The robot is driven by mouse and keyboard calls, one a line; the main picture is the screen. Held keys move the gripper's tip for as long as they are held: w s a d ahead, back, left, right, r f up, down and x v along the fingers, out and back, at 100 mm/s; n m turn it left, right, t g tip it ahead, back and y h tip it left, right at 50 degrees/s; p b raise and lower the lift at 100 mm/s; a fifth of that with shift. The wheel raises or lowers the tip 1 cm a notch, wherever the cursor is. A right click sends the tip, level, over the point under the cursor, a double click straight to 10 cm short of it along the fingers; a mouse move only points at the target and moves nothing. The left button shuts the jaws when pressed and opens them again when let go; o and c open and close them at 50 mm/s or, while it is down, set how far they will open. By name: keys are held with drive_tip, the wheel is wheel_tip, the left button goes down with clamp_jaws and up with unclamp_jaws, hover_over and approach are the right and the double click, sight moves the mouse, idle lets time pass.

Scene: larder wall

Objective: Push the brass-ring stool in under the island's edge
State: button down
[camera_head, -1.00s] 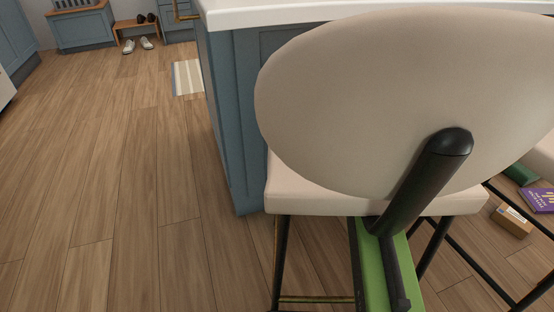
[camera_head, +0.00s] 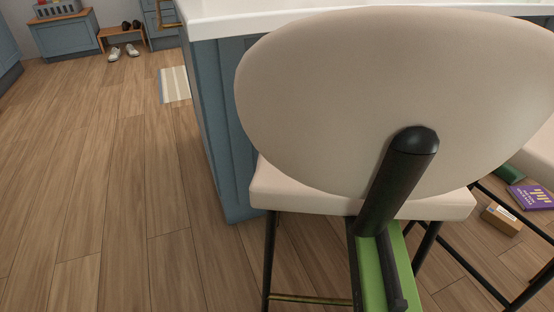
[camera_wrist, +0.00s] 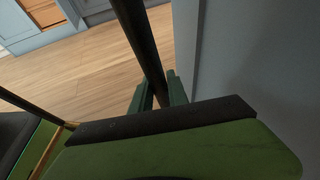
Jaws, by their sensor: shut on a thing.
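The stool has a cream oval back (camera_head: 370,95), a cream seat (camera_head: 310,197) and black legs. Part of its brass ring (camera_head: 310,298) shows low between the legs, and brass also shows at the left in the wrist view (camera_wrist: 48,152). The stool stands upright at the island (camera_head: 222,150), its back towards me; the oval back covers much of the white top's edge (camera_head: 225,22). My gripper (camera_wrist: 160,88) has its green fingers on either side of a dark bar, apparently a stool leg, and is shut on it. The head view hides the fingers behind the stool.
A second cream stool (camera_head: 535,155) stands close at the right. A purple book (camera_head: 532,196) and a small brown box (camera_head: 502,219) lie on the floor there. A striped mat (camera_head: 174,85) lies beyond the island's left side. The wooden floor at left is clear.

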drive_tip(key=shift+w+d, duration=0.6)
drive_tip(key=shift+d, duration=0.2)
drive_tip(key=c, duration=1.2)
unclamp_jaws()
drive_tip(key=shift+a, duration=0.1)
drive_tip(key=p+v, duration=0.3)
drive_tip(key=v, duration=0.4)
drive_tip(key=shift+d, duration=0.3)
